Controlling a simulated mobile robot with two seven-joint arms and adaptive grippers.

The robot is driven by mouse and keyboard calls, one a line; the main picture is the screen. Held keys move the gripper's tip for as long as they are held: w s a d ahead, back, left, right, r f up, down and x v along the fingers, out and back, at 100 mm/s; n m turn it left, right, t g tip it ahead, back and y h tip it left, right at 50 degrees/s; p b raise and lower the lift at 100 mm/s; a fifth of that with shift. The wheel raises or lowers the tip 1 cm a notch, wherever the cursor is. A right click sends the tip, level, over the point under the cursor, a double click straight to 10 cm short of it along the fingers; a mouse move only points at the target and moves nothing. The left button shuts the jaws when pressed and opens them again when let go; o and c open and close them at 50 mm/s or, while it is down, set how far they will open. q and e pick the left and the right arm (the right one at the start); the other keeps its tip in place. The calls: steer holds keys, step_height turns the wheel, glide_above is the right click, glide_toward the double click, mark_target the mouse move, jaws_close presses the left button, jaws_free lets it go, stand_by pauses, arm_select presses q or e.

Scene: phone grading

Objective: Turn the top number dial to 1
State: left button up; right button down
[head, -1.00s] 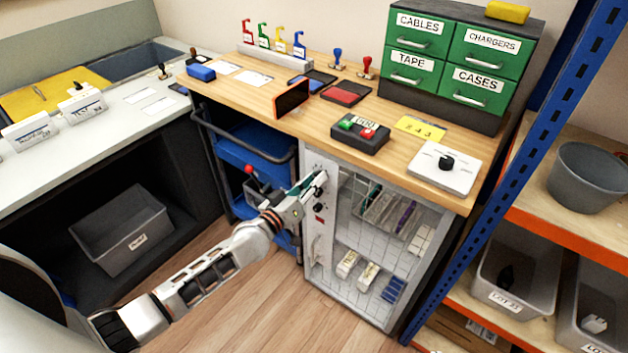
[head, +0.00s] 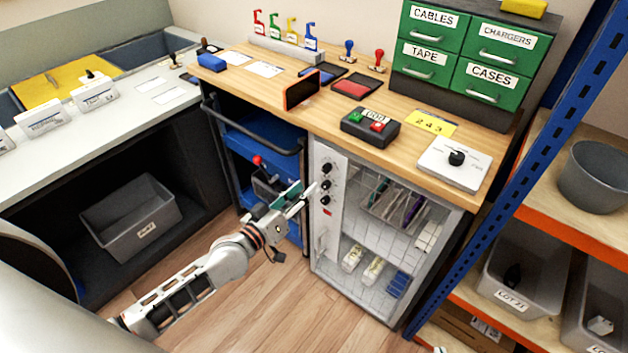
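The white cabinet (head: 333,238) under the wooden counter has a control strip on its left front edge. The top dial (head: 326,167) is a black knob. Below it are the middle dial (head: 325,184) and the bottom dial (head: 325,200), also black. Their numbers are too small to read. My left gripper (head: 308,190) is just left of the strip, pointing at it, apart from the top dial. Nothing shows in its fingers; how far they are parted is unclear. My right gripper is out of view.
A yellow card (head: 431,123) reading 243 lies on the wooden counter (head: 365,95) beside a button box (head: 370,127) with green and red buttons. The cabinet's clear front shows several items inside. A blue cart (head: 245,150) stands left of it. A blue shelf post (head: 495,195) is at right.

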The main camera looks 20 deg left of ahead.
arm_select(q)
steer(key=shift+v, duration=1.55)
steer(key=s+d+f+m+g+y, duration=0.1)
steer(key=s+f+m+g, duration=0.2)
steer(key=s+f, duration=0.5)
steer(key=s+d+f+m+g+y, duration=0.2)
steer(key=s+f, duration=0.6)
steer(key=s, duration=0.5)
steer(key=shift+s+m+g, duration=0.3)
steer(key=shift+m+g, duration=0.2)
steer(key=shift+g, duration=0.1)
